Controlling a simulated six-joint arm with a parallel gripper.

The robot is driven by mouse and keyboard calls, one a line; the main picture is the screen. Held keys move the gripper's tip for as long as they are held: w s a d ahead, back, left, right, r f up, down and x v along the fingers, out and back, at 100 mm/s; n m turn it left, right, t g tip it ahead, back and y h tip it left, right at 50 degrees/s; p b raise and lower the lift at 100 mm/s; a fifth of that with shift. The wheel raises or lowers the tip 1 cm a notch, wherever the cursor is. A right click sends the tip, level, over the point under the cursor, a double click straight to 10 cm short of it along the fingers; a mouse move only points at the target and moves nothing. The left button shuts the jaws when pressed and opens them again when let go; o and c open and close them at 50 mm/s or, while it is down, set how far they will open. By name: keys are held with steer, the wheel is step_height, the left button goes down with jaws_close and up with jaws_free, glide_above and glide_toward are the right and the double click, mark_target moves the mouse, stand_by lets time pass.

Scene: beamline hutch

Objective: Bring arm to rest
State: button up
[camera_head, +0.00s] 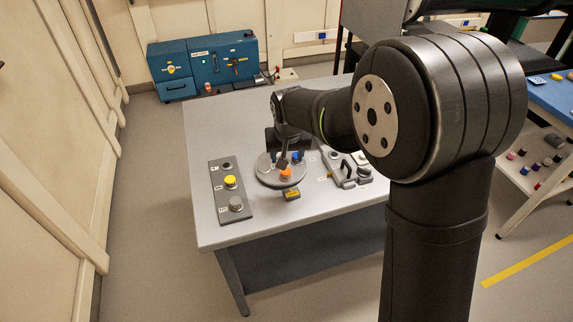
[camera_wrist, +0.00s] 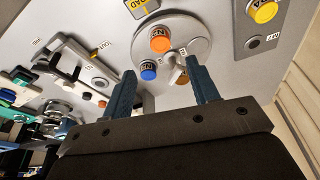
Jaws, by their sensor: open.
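My gripper (camera_wrist: 160,78) is open, its two blue fingers spread apart in the wrist view. The head view shows it (camera_head: 283,155) low over the table, at the far edge of a round grey plate (camera_head: 264,177). My arm hides part of the table.
A grey panel (camera_head: 216,182) with a yellow cap (camera_head: 231,182) lies left of the plate. A handled fixture (camera_head: 349,180) lies right. The table's (camera_head: 215,128) far left is bare. A teal control box (camera_head: 228,62) stands behind. A shelf (camera_head: 515,172) with small caps stands right.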

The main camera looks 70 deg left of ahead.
mark_target(286, 172)
steer(key=v, duration=0.8)
steer(key=shift+r, duration=0.3)
steer(key=shift+f, duration=0.1)
steer(key=x, duration=1.7)
steer(key=shift+d+f, duration=0.1)
steer(key=shift+f, duration=0.1)
steer(key=shift+r, duration=0.15)
